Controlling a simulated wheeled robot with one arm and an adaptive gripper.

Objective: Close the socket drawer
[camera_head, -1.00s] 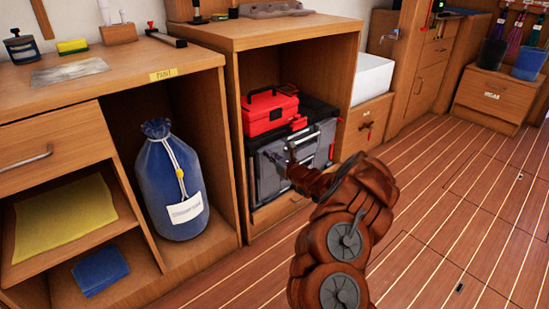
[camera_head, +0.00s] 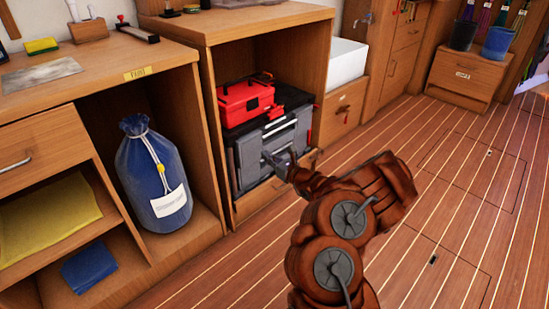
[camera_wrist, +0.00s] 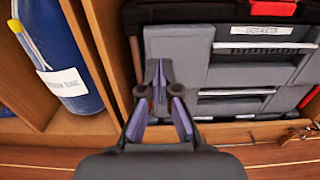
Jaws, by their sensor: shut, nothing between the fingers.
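A grey tool chest (camera_head: 246,160) with a black top stands inside the open wooden cabinet. In the wrist view its grey front (camera_wrist: 222,75) shows stacked drawers with pale handle strips. An upper label (camera_wrist: 268,31) and a lower label (camera_wrist: 255,92) are too blurred to read, so I cannot tell which drawer is the socket drawer or how far it stands out. My gripper (camera_head: 273,158) is in front of the chest. In the wrist view my gripper (camera_wrist: 158,72) has its fingertips together and empty, over the left part of the front. Contact cannot be told.
A red toolbox (camera_head: 246,102) sits on the chest. A blue sack (camera_head: 150,175) stands in the bay to the left, beyond a wooden divider. A wooden ledge (camera_head: 262,199) runs below the chest. The plank floor (camera_head: 450,190) to the right is clear.

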